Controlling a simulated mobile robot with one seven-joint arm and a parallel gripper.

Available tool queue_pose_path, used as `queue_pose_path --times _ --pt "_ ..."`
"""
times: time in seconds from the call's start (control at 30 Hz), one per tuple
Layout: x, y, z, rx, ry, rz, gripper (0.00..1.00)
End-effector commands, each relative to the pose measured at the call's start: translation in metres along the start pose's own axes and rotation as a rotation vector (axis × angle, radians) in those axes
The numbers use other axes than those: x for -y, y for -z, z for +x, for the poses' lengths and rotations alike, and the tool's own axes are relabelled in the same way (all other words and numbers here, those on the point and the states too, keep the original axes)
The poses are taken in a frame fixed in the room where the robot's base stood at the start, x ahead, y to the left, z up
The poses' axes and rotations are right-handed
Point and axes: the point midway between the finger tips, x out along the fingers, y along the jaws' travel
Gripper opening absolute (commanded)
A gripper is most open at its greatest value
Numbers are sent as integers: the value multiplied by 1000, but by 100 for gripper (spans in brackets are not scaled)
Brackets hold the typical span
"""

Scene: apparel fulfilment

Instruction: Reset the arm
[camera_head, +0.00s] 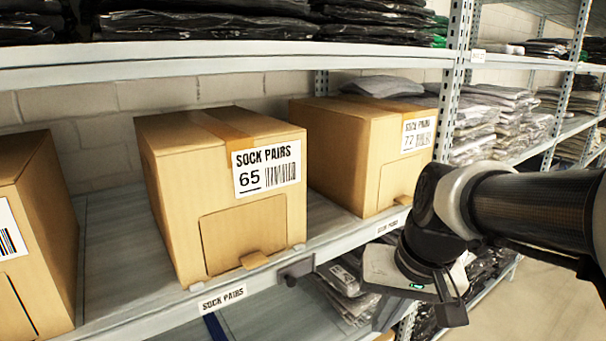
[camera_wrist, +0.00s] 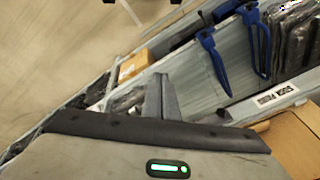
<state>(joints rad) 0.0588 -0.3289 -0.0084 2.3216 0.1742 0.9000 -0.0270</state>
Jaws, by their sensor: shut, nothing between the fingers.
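My gripper (camera_head: 385,312) hangs in front of the shelf edge at the right of the head view, below the right-hand sock box. My dark arm comes in from the right edge. In the wrist view, the grey fingers (camera_wrist: 158,98) stick up past the hand, close together, with nothing seen between them. The green light on the hand shows in both views. The gripper looks apart from the boxes; its exact distance from the shelf edge is hard to tell.
Cardboard boxes labelled SOCK PAIRS, 65 (camera_head: 235,200) and 72 (camera_head: 365,150), stand on the metal shelf (camera_head: 110,240), with another box (camera_head: 35,230) at left. Bagged garments (camera_head: 345,290) lie below. Blue straps or hooks (camera_wrist: 212,60) show on the lower level. Open floor (camera_head: 550,300) lies at right.

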Motion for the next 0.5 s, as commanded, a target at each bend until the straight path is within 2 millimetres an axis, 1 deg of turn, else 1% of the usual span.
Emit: queue_pose_path --times 0.03,0.2,0.47,0.5 --pt "0 -8 -12 -39 -13 -28 0" --pt "-5 -29 -35 -130 -54 -94 0" --pt "-15 -55 -57 -248 -108 -167 0" --pt "-11 -48 -77 -239 -106 -163 0"
